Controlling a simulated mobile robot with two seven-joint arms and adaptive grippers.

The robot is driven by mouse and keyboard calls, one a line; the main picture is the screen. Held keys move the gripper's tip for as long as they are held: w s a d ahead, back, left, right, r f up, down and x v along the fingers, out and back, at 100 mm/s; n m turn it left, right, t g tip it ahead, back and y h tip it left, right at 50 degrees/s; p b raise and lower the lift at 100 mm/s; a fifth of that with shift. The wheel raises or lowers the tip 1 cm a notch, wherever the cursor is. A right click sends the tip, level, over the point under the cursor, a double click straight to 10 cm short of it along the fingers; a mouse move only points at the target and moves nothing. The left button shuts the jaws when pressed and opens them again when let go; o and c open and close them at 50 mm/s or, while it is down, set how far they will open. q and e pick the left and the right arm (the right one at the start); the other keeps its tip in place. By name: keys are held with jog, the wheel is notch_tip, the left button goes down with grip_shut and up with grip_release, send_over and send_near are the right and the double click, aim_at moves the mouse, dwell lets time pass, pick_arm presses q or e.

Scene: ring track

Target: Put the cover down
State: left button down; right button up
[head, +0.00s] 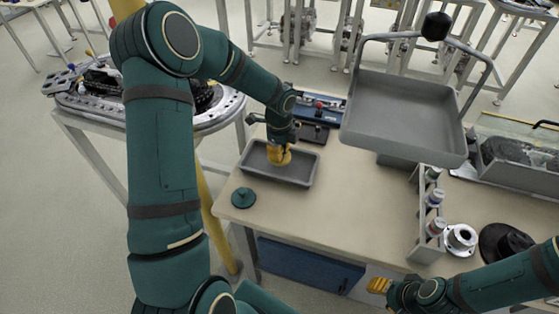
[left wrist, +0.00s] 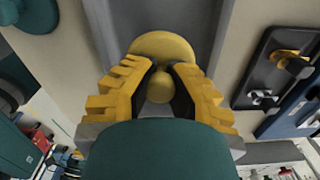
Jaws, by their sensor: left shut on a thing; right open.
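A brass-yellow cover (left wrist: 165,45) with a round knob shows in the left wrist view. My left gripper (left wrist: 160,88) is shut on the knob, with a yellow finger on each side. In the head view my left gripper (head: 279,156) points down inside the shallow grey tray (head: 303,182) on the table and mostly hides the cover. Whether the cover touches the tray floor I cannot tell. A teal knobbed cover (head: 243,197) lies on the table left of the tray. My right gripper (head: 380,286) is open and empty near the table's front edge.
A large grey pan (head: 400,112) with a raised handle stands behind right. A small rack (head: 430,215) of vials, a metal flange (head: 460,239) and a black disc (head: 505,245) are at the right. The middle of the table (head: 350,215) is clear.

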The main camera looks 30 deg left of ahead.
pick_arm(q)
jog(key=shift+f+b, duration=0.35)
jog(key=shift+f, duration=1.4)
jog(key=shift+f, duration=0.15)
jog(key=c, duration=1.1)
grip_release()
jog(key=shift+r, duration=0.25)
notch_tip(320, 180, up, 12)
jog(key=shift+f+p, duration=0.1)
jog(key=shift+p, duration=1.15)
